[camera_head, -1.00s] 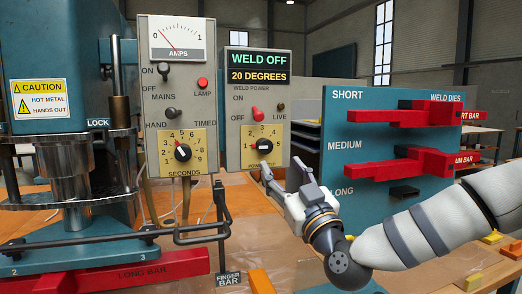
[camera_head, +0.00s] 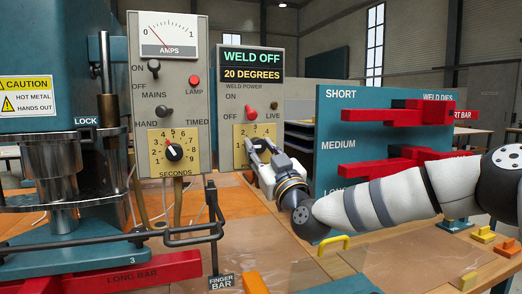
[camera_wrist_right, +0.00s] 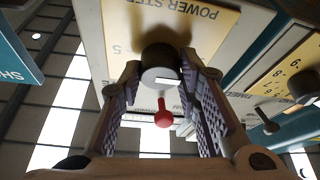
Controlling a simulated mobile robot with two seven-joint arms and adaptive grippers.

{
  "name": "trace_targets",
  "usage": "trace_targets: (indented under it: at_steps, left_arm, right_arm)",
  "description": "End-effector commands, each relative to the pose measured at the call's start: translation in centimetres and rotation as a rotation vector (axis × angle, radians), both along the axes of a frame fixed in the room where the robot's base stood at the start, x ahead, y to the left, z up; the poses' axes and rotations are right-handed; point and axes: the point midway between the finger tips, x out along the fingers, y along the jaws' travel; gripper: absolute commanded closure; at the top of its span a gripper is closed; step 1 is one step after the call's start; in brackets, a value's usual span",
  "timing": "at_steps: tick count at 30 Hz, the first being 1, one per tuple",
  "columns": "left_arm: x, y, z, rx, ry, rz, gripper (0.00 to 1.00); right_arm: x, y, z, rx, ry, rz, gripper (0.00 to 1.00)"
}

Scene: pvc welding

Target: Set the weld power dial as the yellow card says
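The weld power dial (camera_wrist_right: 162,60) is a dark round knob with a pale face on a yellow plate (camera_wrist_right: 205,25) marked "POWER STEP" in the wrist view. In the head view this plate (camera_head: 239,155) is on the grey weld panel, with its knob largely hidden by my fingers. My right gripper (camera_wrist_right: 161,75) is open, with one finger on each side of the knob and the tips very close to it. I cannot tell whether they touch. The dial's setting is not readable now. I cannot pick out a separate yellow instruction card. My left gripper is not in view.
The red weld power switch (camera_head: 252,114) sits just above the dial under a display (camera_head: 252,65) reading "WELD OFF" and "20 DEGREES". The neighbouring panel has a seconds dial (camera_head: 174,152). A blue die board (camera_head: 345,115) stands close to my right arm.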

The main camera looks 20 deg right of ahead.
Motion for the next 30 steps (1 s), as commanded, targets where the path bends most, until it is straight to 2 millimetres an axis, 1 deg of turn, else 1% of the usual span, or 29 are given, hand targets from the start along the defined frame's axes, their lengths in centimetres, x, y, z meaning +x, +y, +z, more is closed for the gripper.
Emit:
trace_targets:
  at_steps: [5, 11, 30]
  left_arm:
    - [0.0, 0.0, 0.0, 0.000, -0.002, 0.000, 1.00]
    - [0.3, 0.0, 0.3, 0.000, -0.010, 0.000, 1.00]
    - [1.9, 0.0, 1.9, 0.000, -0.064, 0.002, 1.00]
  right_arm:
    - [0.0, 0.0, 0.0, 0.011, 0.000, 0.000, 0.97]
    - [0.0, 0.1, 0.1, 0.084, 0.002, 0.001, 0.97]
    - [-0.1, 0.4, 0.3, 0.588, 0.017, 0.001, 0.97]
